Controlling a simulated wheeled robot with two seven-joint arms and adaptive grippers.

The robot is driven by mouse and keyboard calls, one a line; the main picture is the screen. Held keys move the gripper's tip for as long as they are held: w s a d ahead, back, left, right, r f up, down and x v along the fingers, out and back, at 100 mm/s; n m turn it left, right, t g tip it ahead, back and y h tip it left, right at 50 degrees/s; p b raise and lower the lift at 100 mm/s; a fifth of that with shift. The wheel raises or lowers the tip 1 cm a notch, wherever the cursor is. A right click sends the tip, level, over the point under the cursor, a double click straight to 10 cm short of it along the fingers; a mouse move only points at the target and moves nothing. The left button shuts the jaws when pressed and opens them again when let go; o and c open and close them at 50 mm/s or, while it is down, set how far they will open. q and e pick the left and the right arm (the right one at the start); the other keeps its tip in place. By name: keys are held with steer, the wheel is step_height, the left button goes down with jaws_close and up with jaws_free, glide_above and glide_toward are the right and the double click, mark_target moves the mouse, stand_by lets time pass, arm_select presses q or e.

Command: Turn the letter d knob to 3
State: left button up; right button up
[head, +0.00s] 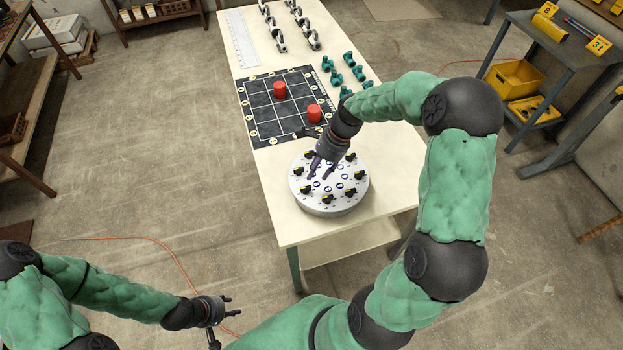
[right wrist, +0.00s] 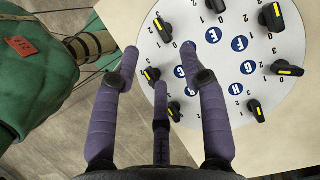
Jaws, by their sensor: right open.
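A round white dial plate (head: 330,207) stands on the near end of the table, with a ring of black knobs with yellow pointer stripes. Blue letter discs and small numbers mark the knobs. The right wrist view shows a knob (right wrist: 150,74) between my right gripper's outer fingers and another knob (right wrist: 174,111) lower, near the middle finger. The letter disc beside them is partly covered and I cannot read which is d. My right gripper (head: 315,170) is open over the plate, holding nothing. My left gripper (head: 231,306) is open and empty, away from the table.
Behind the plate lies a dark grid board (head: 270,108) with two red cylinders (head: 280,90). Several teal pieces (head: 348,72), metal clamps (head: 309,35) and a ruler (head: 240,38) lie further back. A side bench with a yellow bin (head: 518,77) stands at right.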

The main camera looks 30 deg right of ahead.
steer(key=shift+v, duration=1.8)
arm_select(q)
steer(key=shift+s, duration=0.15)
arm_select(e)
steer(key=shift+f, duration=0.1)
